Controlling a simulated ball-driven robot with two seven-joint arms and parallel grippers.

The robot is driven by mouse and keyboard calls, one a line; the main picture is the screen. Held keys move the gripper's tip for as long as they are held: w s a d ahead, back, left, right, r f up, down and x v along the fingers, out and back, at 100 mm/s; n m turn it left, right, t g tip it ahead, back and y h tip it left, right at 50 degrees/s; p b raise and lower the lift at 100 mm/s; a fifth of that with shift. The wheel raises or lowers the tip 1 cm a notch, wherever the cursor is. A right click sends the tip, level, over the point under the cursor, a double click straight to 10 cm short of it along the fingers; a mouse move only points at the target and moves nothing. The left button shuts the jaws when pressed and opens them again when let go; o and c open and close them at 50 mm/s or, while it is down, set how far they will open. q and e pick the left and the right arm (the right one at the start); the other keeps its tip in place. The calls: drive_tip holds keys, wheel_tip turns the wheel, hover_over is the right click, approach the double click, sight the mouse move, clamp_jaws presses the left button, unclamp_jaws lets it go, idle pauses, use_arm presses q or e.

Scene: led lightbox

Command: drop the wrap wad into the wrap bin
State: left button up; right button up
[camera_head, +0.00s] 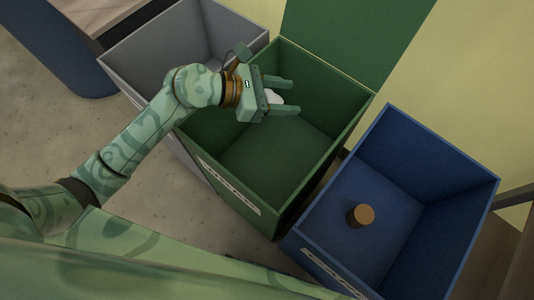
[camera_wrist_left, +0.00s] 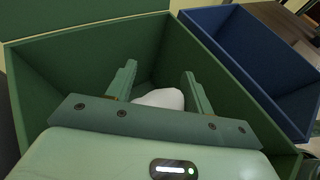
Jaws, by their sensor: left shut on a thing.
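My left gripper (camera_head: 284,96) reaches in from the left over the green bin (camera_head: 257,208). Its fingers are shut on a white, rounded wad (camera_head: 273,97), the wrap wad. In the left wrist view the wad (camera_wrist_left: 160,98) sits between the two fingers, with the green bin's walls around and below it. The part of the green bin's floor that shows is empty. The bin has a pale label on its front, too small to read, so I cannot tell by text which bin is the wrap bin. My right gripper is not in view.
A grey bin (camera_head: 150,50) stands left of the green one and looks empty where visible. A blue bin (camera_head: 437,150) stands to the right with a brown, round-topped object (camera_head: 361,215) inside. A green panel (camera_head: 350,40) rises behind the green bin.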

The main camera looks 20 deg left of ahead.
use_arm(q)
drive_tip(key=shift+f, duration=0.35)
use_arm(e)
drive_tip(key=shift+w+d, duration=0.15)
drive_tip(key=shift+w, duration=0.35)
use_arm(q)
drive_tip(key=o, duration=1)
drive_tip(key=shift+o, duration=0.2)
drive_tip(key=shift+s+a+r, duration=0.1)
drive_tip(key=shift+a, duration=0.05)
drive_tip(key=p+v, duration=0.1)
drive_tip(key=v, duration=0.1)
drive_tip(key=shift+s+a+r, duration=0.1)
drive_tip(key=shift+a+r, duration=0.1)
drive_tip(key=shift+a, duration=0.05)
drive_tip(key=p+v, duration=0.3)
drive_tip(key=v, duration=1)
drive_tip(key=shift+s+a+f, duration=0.15)
drive_tip(key=shift+s, duration=0.05)
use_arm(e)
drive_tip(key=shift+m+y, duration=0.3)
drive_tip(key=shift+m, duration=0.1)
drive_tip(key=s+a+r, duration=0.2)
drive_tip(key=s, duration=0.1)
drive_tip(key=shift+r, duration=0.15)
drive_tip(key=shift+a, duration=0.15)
